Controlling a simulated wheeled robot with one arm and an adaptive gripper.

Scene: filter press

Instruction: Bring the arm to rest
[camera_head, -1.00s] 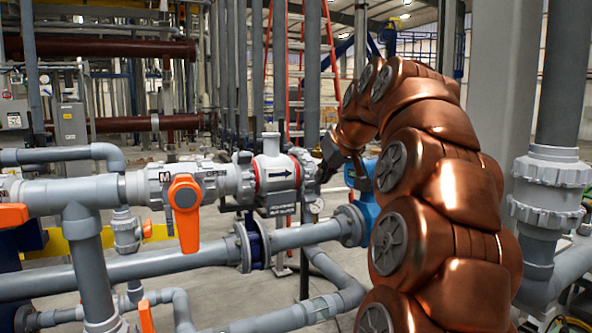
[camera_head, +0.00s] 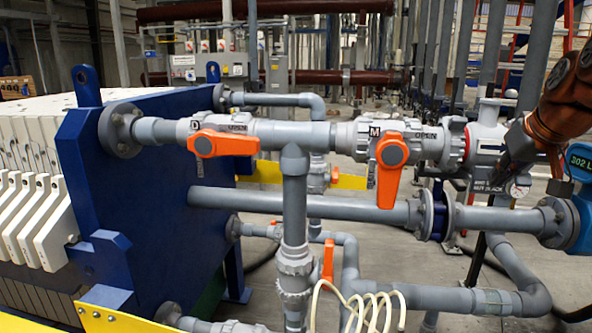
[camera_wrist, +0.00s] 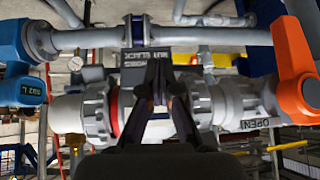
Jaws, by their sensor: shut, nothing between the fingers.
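My copper-coloured arm (camera_head: 570,105) reaches in from the right edge of the head view, mostly out of frame. My gripper (camera_head: 500,178) points down and left, in front of the white check valve (camera_head: 487,147) with the black arrow. In the wrist view my gripper (camera_wrist: 158,68) shows its dark fingers together and empty. They overlap the grey pipe fittings in the picture; I cannot tell the gap to them. The valve marked M has an orange handle (camera_head: 390,165) hanging down. The valve marked D has its orange handle (camera_head: 222,144) lying sideways.
The blue filter press end plate (camera_head: 150,190) and white plates (camera_head: 35,150) stand at the left. A blue flow meter (camera_head: 581,190) sits at the right, near my gripper. A coiled cream hose (camera_head: 370,305) is low in front. Grey pipes cross the middle.

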